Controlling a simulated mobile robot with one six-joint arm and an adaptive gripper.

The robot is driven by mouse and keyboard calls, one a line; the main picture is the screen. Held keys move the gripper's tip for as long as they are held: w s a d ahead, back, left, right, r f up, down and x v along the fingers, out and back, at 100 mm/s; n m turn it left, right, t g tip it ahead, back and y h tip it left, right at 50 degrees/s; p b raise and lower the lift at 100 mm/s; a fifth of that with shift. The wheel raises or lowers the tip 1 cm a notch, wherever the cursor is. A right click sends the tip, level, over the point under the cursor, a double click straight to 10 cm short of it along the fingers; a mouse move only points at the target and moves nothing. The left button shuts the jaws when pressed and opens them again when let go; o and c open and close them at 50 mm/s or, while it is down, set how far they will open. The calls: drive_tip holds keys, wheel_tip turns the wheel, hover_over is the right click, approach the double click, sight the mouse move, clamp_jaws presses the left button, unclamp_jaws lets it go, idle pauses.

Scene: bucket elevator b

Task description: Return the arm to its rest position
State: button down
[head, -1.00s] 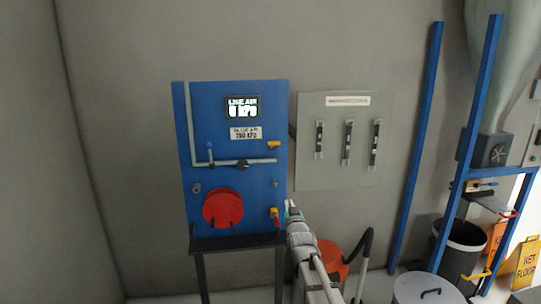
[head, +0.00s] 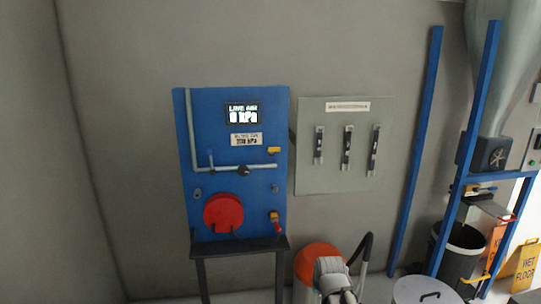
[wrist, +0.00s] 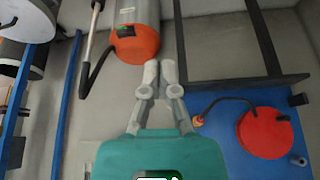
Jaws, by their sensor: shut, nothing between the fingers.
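My gripper (wrist: 160,72) shows in the wrist view with its two grey fingers brought together and nothing between them. In the head view, a grey part of my arm (head: 335,274) shows low in the picture, right of the panel; the fingers cannot be made out there.
A grey board (head: 335,176) with three black-handled levers hangs right of the panel. The orange canister (head: 313,256) stands close behind my arm. A lidded drum (head: 424,291), a black bin (head: 459,250), blue posts (head: 416,150) and wet-floor signs (head: 525,267) are at right.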

drive_tip(key=s+d+g, duration=0.2)
drive_tip(key=s+g, duration=0.3)
drive_tip(key=s, duration=0.6)
drive_tip(key=shift+s+f+p, duration=0.3)
drive_tip(key=shift+f, duration=0.15)
